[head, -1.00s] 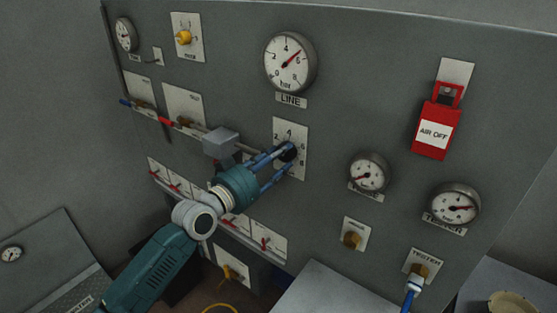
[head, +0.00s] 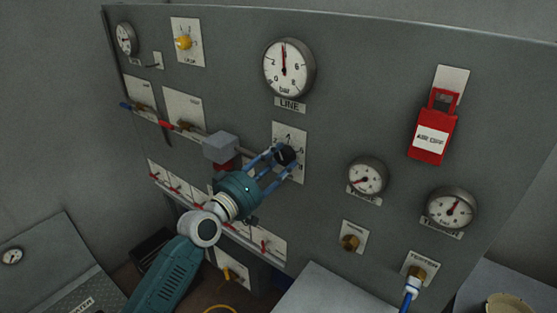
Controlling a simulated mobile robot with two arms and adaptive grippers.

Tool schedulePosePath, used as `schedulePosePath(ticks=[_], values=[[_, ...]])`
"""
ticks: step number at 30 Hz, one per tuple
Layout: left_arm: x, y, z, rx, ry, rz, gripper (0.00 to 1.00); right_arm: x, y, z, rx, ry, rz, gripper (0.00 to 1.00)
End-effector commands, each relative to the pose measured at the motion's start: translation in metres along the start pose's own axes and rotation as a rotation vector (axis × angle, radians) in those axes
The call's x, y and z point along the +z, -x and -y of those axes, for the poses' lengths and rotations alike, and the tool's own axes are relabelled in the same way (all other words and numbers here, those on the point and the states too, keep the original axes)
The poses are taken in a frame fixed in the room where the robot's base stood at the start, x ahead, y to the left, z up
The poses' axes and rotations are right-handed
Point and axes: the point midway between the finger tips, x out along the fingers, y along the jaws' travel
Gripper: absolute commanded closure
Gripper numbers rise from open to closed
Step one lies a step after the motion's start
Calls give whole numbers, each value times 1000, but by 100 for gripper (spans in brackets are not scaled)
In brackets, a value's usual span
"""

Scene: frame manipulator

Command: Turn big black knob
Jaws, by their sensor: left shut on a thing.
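The big black knob (head: 285,155) sits on a white numbered plate (head: 291,138) in the middle of the grey panel, below the LINE gauge (head: 289,68). My left gripper (head: 284,160) reaches up from the lower left, its blue fingers shut on the knob from both sides. The fingers and the teal gripper body hide part of the knob and the lower left of its plate. The LINE gauge needle points almost straight up, near 4. My right gripper is not in the head view.
A red AIR OFF lockout (head: 432,137) hangs on the right of the panel. Two smaller gauges (head: 367,176) (head: 451,207) are at the lower right. A grey box (head: 221,147) on a pipe is just left of my gripper. A yellow knob (head: 184,43) is at the upper left.

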Motion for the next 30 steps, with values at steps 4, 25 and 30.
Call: schedulePosePath(ticks=[4,25,30], values=[[-12,-1,-6,10,37,-27,86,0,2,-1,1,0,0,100],[-10,0,-4,5,59,-23,41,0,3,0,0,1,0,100],[-7,0,-2,2,61,-17,41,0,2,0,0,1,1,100]])
